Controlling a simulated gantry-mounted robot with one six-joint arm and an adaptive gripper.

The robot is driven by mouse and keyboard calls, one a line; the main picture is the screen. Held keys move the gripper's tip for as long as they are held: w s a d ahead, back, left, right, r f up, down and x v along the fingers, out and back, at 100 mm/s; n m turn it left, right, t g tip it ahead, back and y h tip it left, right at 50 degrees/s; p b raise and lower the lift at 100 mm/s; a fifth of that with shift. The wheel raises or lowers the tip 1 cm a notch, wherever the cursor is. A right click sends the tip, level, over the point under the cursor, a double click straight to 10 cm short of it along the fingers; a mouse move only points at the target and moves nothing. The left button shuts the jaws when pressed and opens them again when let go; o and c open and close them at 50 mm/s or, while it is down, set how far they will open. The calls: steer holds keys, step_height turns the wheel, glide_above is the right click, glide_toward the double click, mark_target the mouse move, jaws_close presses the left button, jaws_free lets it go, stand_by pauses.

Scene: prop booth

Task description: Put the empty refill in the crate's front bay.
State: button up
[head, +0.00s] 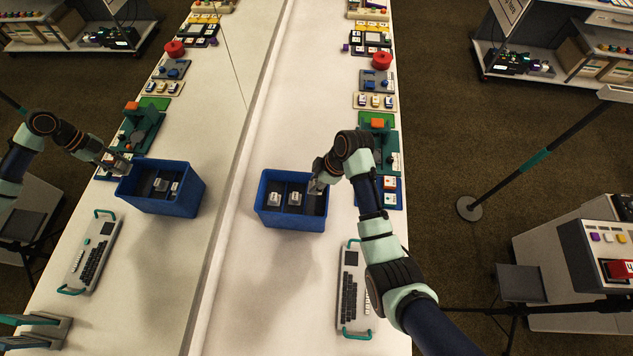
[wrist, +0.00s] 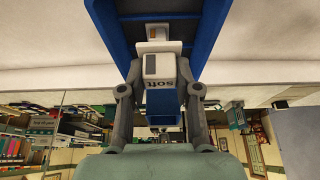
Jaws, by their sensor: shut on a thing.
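The blue crate (head: 290,220) stands on the white table with a dark floor inside and a divider across it. Two pale refills, a left one (head: 274,198) and a right one (head: 295,198), sit inside it. My gripper (head: 318,184) is at the crate's right side, and what it holds is hard to make out there. In the wrist view my gripper (wrist: 160,95) is shut on a white and grey refill (wrist: 163,66) marked "soft". The blue crate (wrist: 205,30) is beyond it, with another pale refill (wrist: 155,31) inside. Whether the held refill is empty cannot be told.
A long mirror (head: 215,130) along the table's left side reflects the crate and arm. A keyboard-like panel (head: 352,290) lies nearer, at the right edge. Several trays, one dark green (head: 385,148), line the far right edge. The table left of the crate is clear.

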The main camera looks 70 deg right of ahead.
step_height(320, 180, down, 12)
steer(key=b, duration=0.8)
steer(key=shift+r, duration=0.2)
steer(key=shift+s, duration=0.1)
steer(key=o, duration=1.1)
steer(key=shift+c, duration=0.5)
steer(key=shift+r, duration=0.1)
